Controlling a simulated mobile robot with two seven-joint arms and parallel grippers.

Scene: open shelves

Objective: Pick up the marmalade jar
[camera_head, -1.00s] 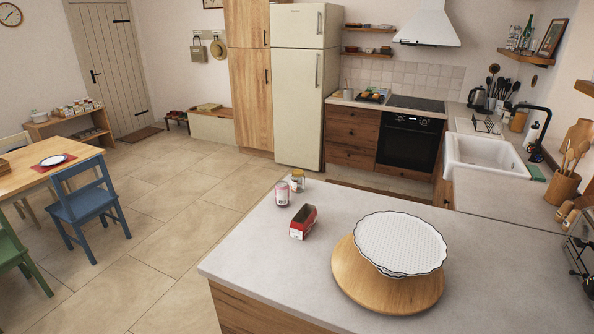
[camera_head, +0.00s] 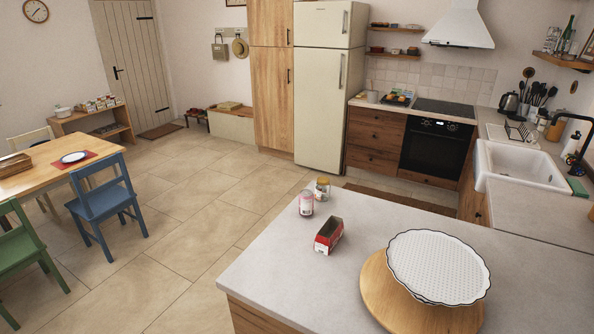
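Two small jars stand close together near the far left corner of the counter. The nearer jar (camera_head: 306,204) has a pink and white label. The one behind it, a glass jar (camera_head: 322,189), has a yellowish lid and amber-brown colouring. The labels are too small to read, so I cannot tell for certain which is marmalade; the amber one looks more like it. Neither of my grippers is in view.
The counter (camera_head: 345,270) also holds a red open-topped box (camera_head: 328,236) just in front of the jars. A white fluted dish (camera_head: 437,265) sits on a round wooden board (camera_head: 385,300) to the right. Open floor (camera_head: 185,225) lies left of the counter; a blue chair (camera_head: 103,198) stands beyond.

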